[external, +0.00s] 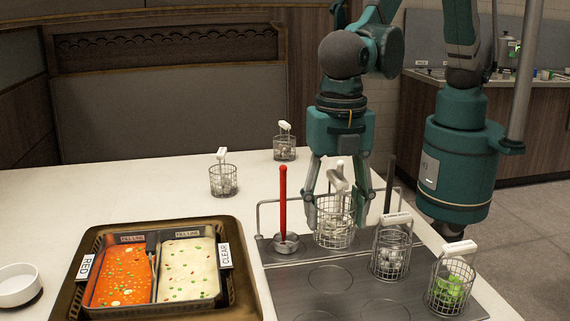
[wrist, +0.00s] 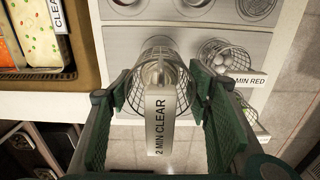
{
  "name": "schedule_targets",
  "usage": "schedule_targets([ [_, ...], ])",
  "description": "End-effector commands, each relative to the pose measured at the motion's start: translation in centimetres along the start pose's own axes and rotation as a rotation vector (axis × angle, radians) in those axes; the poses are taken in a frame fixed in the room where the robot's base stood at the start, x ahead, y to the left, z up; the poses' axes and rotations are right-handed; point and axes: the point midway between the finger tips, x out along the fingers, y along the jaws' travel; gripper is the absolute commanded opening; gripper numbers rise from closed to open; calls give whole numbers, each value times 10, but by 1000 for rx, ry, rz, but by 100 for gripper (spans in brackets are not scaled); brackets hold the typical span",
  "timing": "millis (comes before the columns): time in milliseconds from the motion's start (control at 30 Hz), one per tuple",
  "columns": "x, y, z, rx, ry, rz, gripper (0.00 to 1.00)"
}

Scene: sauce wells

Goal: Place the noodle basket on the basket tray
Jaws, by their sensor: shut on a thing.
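My gripper (external: 337,212) is shut on a wire noodle basket (external: 335,232) with a white handle and pale contents. In the wrist view my gripper (wrist: 163,95) has its two fingers on either side of this basket (wrist: 160,75), and its tag reads "2 MIN CLEAR". The metal basket tray (external: 322,299) has round recesses and lies at the front right. The held basket appears upright over the tray's back part; I cannot tell whether its bottom touches. In the wrist view the tray (wrist: 125,48) lies beyond the basket.
A basket with white balls (external: 390,255), tagged "MIN RED" in the wrist view, and one with green contents (external: 450,287) stand at the tray's right. A red-handled ladle (external: 283,205) stands left of my gripper. Two baskets (external: 223,180) (external: 285,146) stand behind. A two-broth pot (external: 235,300) is left.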

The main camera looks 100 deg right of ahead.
Motion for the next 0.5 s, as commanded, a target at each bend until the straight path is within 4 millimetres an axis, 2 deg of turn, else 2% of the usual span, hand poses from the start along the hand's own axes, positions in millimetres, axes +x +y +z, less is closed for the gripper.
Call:
schedule_targets([
  [233,9,0,0,0,0,0,32],
  [500,45,0,0,0,0,0,32],
])
